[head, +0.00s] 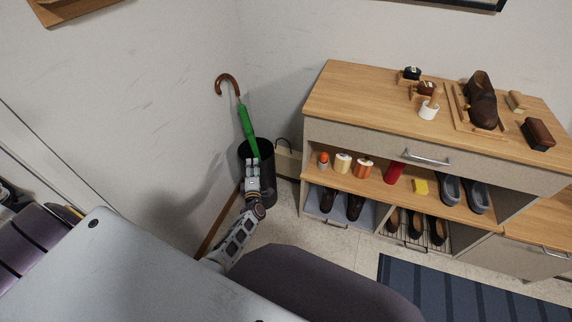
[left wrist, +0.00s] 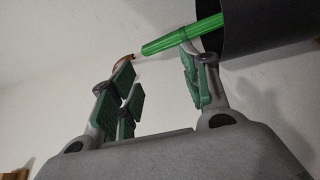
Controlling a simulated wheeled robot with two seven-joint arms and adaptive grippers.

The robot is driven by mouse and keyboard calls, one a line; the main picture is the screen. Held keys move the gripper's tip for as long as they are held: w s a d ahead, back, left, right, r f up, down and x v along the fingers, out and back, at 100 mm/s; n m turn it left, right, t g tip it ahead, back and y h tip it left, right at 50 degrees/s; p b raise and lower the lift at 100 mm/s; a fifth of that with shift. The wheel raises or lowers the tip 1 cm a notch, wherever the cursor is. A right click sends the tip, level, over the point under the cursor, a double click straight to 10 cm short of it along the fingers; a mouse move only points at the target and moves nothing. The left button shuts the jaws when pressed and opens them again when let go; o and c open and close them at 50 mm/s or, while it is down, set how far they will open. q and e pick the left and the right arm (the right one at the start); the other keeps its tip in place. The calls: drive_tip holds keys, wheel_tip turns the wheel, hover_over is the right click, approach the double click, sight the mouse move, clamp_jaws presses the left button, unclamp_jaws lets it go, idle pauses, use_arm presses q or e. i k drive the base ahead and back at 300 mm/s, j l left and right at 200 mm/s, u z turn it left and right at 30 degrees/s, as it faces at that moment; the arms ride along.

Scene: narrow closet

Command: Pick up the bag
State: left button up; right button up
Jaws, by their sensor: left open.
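The bag (head: 287,161) looks like a beige box-shaped bag with a dark looped handle. It stands on the floor in the head view, between the black umbrella stand and the shoe cabinet, partly hidden by both. My left gripper (head: 253,170) is open in front of the stand, left of the bag and apart from it. In the left wrist view the open fingers (left wrist: 158,70) have the green umbrella beyond them, with nothing clearly gripped. The bag does not show in the left wrist view. My right gripper is not in view.
The black stand (head: 262,186) holds a green umbrella (head: 248,130) with a curved brown handle, close by my left gripper; the stand also shows in the left wrist view (left wrist: 262,28). A wooden-topped shoe cabinet (head: 350,100) fills the right. A striped blue rug (head: 450,290) lies in front.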

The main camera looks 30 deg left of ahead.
sight(288, 162)
drive_tip(key=i, duration=1.05)
